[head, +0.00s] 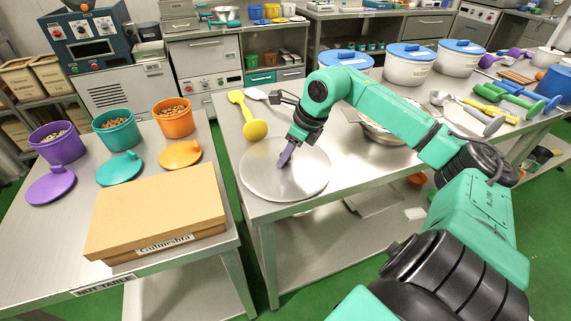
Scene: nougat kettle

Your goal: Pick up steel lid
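The steel lid (262,180) is a round, flat, grey disc lying on the front left corner of the right-hand metal table (350,168). My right gripper (285,157) points down over the middle of the lid, its purplish fingers at or just above the surface. The fingers overlap in this view, so I cannot tell whether they are open or shut, or whether they touch the lid. Any knob at the lid's centre is hidden by them. A steel bowl or pan (378,136) stands behind my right arm, mostly hidden. My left gripper is out of view.
A yellow ladle (255,129) lies just behind the lid. White tubs with blue lids (408,66) and several coloured utensils (495,105) fill the back and right. The left table holds a cardboard box (155,212) and purple, teal and orange tubs (174,118).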

